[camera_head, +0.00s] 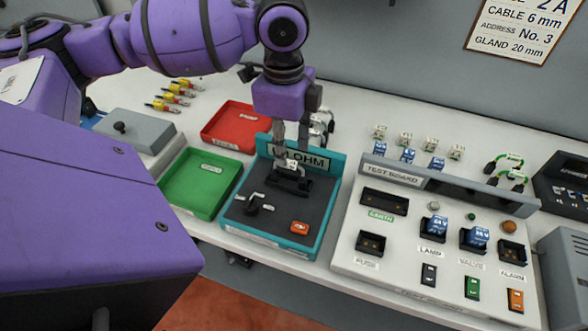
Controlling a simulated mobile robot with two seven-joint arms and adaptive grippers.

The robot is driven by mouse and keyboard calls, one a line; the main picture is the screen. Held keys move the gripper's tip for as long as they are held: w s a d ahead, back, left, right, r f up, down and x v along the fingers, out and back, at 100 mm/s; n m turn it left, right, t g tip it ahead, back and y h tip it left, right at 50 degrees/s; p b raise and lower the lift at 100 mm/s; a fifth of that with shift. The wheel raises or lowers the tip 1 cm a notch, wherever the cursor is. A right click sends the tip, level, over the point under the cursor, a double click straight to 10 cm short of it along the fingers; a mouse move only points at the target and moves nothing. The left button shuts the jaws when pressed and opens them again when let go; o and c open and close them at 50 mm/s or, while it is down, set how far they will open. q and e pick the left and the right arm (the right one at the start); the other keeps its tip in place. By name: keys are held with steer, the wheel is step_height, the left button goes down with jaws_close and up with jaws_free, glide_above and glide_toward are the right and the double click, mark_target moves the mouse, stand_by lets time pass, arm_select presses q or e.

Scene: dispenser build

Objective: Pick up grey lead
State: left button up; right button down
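No lead is plainly grey in this view; small dark and pale pieces (255,204) lie on the tester tray and are too small to identify surely. The teal tester tray (329,197) has an OHM label on its back wall and a black holder (291,181) on its floor. My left gripper (291,160) points down over this holder, with its two fingers on either side of a small white piece (292,166). I cannot tell whether the fingers grip it. My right gripper is out of view.
A green tray (201,184) and a red tray (237,127) stand left of the tester. The test board (395,238) stands to the right, with blue modules in it. Green leads (508,170) and several small blocks (405,139) lie behind it. Yellow-and-red parts (174,96) lie back left.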

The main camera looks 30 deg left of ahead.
arm_select(q)
step_height(320, 180, down, 6)
steer(key=shift+s+d+r, duration=0.1)
steer(key=shift+s+r, duration=0.05)
steer(key=shift+r, duration=0.1)
jaws_close()
